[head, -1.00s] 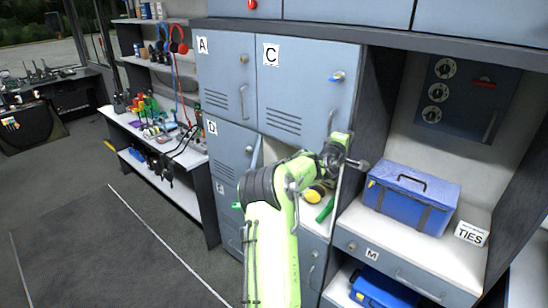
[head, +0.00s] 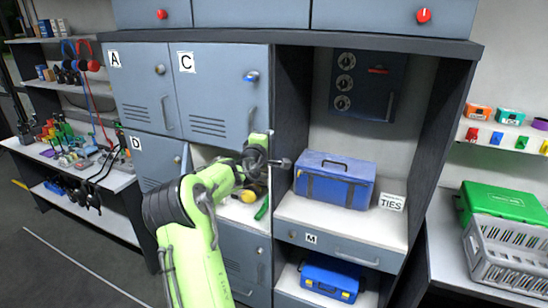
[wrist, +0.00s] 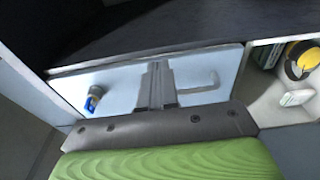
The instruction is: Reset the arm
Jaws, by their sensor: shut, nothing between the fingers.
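My green arm (head: 190,225) reaches up and forward in the head view. My gripper (head: 285,163) is at its end, in front of the cabinets near the edge between the lettered lockers and the open bay. In the wrist view my gripper (wrist: 157,85) shows grey fingers together, with nothing between them. Behind them is a pale door with a blue knob (wrist: 93,98) and a handle (wrist: 207,84). Locker C (head: 225,95) is closed, up and left of my gripper in the head view.
An open cubby with a yellow item (head: 249,196) and a green item (head: 262,208) lies just below my gripper. A blue toolbox (head: 335,180) stands on the counter to the right. A grey crate (head: 508,255) and a green case (head: 500,203) are far right. Open floor lies left.

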